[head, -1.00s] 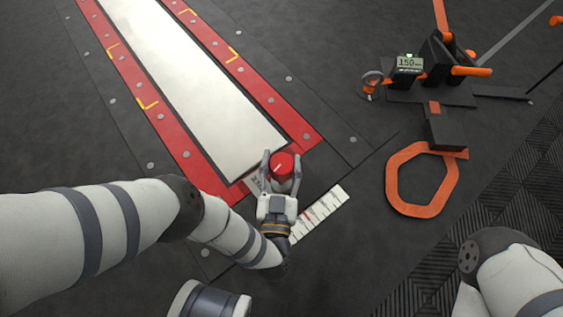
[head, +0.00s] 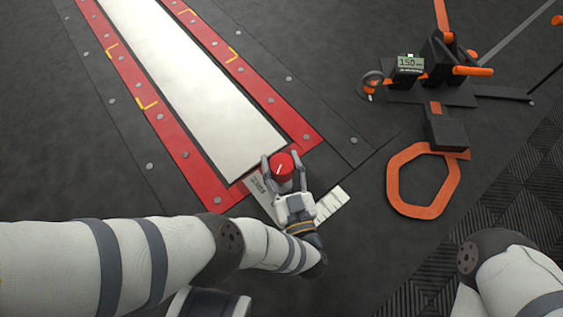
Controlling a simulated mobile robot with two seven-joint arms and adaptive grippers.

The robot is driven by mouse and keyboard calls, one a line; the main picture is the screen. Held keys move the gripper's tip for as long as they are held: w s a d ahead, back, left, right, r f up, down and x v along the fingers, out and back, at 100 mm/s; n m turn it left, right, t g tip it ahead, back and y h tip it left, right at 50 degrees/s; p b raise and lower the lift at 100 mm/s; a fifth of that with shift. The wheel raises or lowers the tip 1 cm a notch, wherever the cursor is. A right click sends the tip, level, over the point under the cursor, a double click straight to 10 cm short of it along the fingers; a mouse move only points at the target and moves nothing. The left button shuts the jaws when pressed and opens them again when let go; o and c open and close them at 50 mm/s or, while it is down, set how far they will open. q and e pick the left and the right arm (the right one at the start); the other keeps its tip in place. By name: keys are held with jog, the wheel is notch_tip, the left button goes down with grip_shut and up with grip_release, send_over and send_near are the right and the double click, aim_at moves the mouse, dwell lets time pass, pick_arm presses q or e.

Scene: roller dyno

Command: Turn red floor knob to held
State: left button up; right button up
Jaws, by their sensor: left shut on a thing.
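The red floor knob (head: 281,167) stands at the near end of the red-framed white strip. A white pointer line shows on its top, slanting toward the upper right. My left gripper (head: 280,166) is shut on the knob, one finger on each side of it. A white label plate (head: 333,206) with tick marks lies on the floor around the knob; my gripper and wrist cover its middle, so most of its markings are hidden. My right arm comes in at the lower right; its gripper is out of view.
The white strip (head: 190,85) in its red frame (head: 185,153) runs away to the upper left. At the right stand a black and orange device with a display (head: 409,64) reading 150 and an orange loop (head: 394,188). Dark floor between is clear.

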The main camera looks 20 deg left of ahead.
pick_arm(q)
jog(key=o, duration=1.2)
jog(key=shift+h, duration=0.3)
